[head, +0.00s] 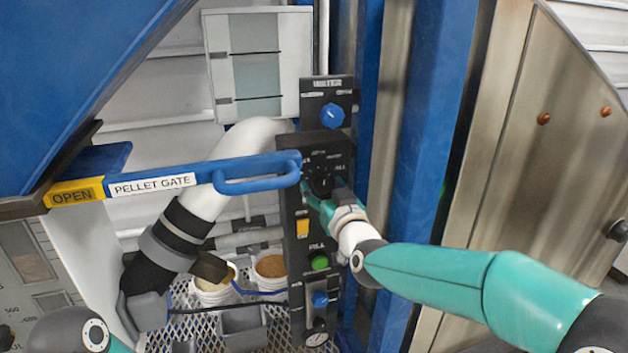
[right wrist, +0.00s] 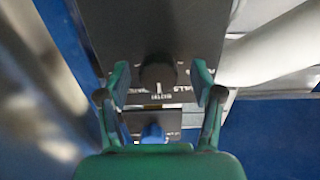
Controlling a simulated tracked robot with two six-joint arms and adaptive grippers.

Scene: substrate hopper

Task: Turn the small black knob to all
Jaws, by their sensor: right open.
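The small black knob (head: 322,185) sits on the dark control panel, below a ring of small white labels; one at its upper right seems to read ALL. The right gripper (head: 324,194) is in front of it and partly covers it. In the right wrist view the knob (right wrist: 158,75) lies between the two open teal fingers (right wrist: 161,78), with a visible gap on each side.
A blue WATER knob (head: 332,116) is above, and a green button (head: 319,262) and a blue regulator knob (head: 320,299) are below. The blue PELLET GATE lever (head: 235,172) reaches to the panel's left edge. A blue post (head: 432,130) stands close right.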

